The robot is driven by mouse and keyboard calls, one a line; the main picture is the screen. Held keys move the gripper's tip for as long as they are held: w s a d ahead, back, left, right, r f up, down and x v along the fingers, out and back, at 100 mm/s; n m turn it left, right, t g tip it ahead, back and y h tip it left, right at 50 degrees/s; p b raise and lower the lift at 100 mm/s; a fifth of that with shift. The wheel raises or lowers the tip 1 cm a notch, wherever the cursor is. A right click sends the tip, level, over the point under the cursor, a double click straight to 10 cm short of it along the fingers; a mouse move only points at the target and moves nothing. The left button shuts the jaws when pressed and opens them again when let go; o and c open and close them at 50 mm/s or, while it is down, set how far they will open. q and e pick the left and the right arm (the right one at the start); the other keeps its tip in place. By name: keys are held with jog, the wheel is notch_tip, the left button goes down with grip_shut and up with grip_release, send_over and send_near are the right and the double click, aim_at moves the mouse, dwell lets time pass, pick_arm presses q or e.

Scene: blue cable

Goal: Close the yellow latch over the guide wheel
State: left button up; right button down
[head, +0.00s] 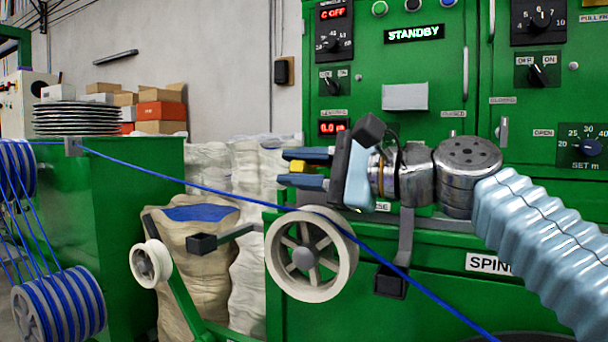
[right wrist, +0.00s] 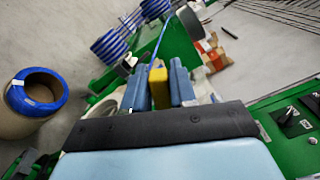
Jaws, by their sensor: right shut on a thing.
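The cream spoked guide wheel (head: 348,254) stands in front of the green machine. The blue cable (head: 190,183) comes from the left and passes at the wheel's top, then slopes down to the right. The yellow latch (head: 298,167) is above the wheel, between the blue fingers of my right gripper (head: 303,168). That gripper reaches in from the right and is shut on the latch. In the right wrist view, the yellow latch (right wrist: 158,84) shows between the two fingers; its lower end is hidden. My left gripper is not in view.
The green control cabinet (head: 455,80) with knobs and a STANDBY display is close behind my right arm. A small cream pulley (head: 150,263), cable spools (head: 62,305) and sacks (head: 200,225) are at left. Dark-ended grey bars stick out on both sides of the wheel.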

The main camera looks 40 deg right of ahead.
jog(key=shift+s+a+f+n+b, duration=0.1)
jog(key=shift+a+f+n+b, duration=0.05)
jog(key=shift+f+n+b, duration=1)
jog(key=shift+s+a+f+n+b, duration=0.15)
jog(key=shift+f+n+b, duration=0.6)
jog(key=shift+n, duration=0.6)
jog(key=shift+w+r, duration=0.1)
jog(key=shift+w, duration=0.05)
jog(key=c, duration=1)
grip_release()
jog(key=v, duration=1.4)
jog(key=shift+w, duration=0.1)
